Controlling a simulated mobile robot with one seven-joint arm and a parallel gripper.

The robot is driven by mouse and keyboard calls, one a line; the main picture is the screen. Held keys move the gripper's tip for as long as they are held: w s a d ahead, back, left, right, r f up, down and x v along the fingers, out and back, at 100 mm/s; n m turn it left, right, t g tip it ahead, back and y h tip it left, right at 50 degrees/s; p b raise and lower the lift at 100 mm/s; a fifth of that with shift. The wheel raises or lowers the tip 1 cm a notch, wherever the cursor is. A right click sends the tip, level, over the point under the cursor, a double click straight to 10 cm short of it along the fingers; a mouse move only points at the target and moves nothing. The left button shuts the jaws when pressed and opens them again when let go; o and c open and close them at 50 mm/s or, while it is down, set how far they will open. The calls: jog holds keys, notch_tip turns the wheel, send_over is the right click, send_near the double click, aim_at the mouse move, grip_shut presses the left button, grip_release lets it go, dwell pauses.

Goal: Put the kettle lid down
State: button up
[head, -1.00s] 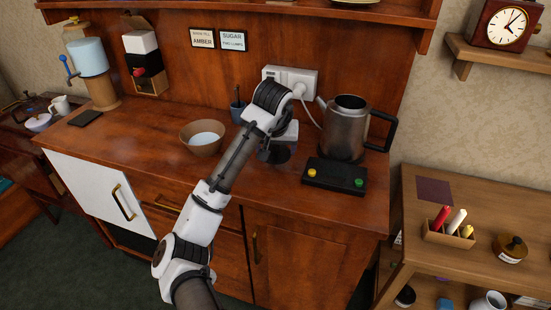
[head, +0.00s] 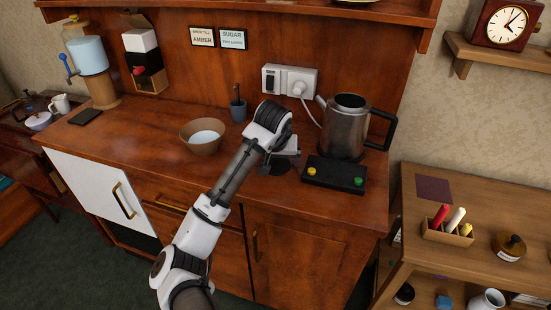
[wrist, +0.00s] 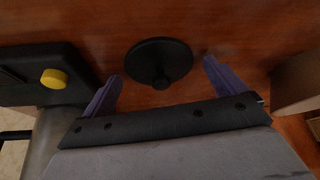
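The kettle lid (wrist: 160,62) is a black disc with a small knob. In the wrist view it appears to lie flat on the wooden counter, knob toward the camera. My gripper (wrist: 160,74) is open, its purple fingers spread on either side of the lid with gaps showing. In the head view my gripper (head: 281,155) is low over the counter, and the dark lid (head: 277,168) shows partly below it. The metal kettle (head: 343,128) stands open-topped to the right, with a black handle.
A black control box (head: 335,175) with yellow and green buttons sits right of my gripper. A socket (head: 289,80) with a plugged cord is on the back panel. Counter front is clear.

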jog(key=v, duration=1.2)
jog(key=shift+r+b, duration=0.15)
jog(key=shift+b, duration=0.15)
jog(key=shift+d, duration=0.1)
